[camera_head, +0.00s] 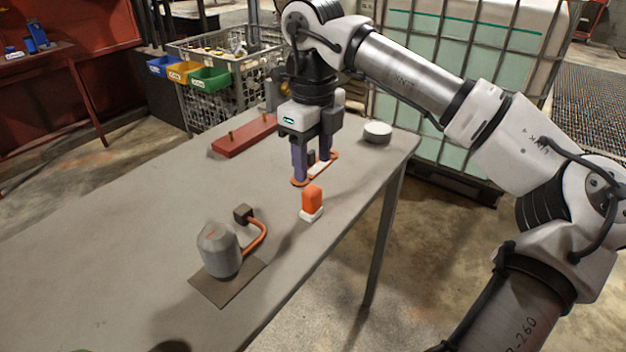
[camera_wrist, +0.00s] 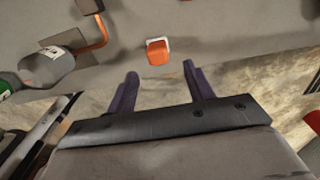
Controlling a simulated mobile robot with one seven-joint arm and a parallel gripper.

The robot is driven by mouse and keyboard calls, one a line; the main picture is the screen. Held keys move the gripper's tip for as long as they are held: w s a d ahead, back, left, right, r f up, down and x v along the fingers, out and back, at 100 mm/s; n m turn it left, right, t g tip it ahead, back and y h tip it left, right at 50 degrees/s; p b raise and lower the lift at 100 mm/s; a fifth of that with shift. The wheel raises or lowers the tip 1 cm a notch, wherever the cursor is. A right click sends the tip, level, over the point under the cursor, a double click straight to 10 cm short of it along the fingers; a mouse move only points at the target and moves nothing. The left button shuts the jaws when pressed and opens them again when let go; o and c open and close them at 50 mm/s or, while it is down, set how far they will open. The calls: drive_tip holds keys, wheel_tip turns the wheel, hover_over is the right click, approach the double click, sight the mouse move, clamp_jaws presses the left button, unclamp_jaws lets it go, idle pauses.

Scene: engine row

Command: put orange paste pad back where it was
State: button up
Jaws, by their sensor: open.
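The orange paste pad (camera_head: 312,198), an orange block on a small white base, stands upright on the grey table near its right edge. It also shows in the wrist view (camera_wrist: 158,56), beyond the fingertips and between their lines. My gripper (camera_head: 312,170) has two purple fingers pointing down, spread apart with nothing between them that I can make out. It is behind the pad, over a flat orange plate with a white part (camera_head: 320,168); the fingers partly hide this plate. In the wrist view my gripper (camera_wrist: 160,71) is open and apart from the pad.
A grey canister (camera_head: 219,250) with an orange hose stands on a brown mat (camera_head: 228,287) at front left. A red block with brass pegs (camera_head: 245,136) and a white round puck (camera_head: 377,132) lie at the back. The table's left middle is clear.

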sight(312, 188)
drive_tip(key=shift+r, duration=1.75)
drive_tip(key=shift+f, duration=0.1)
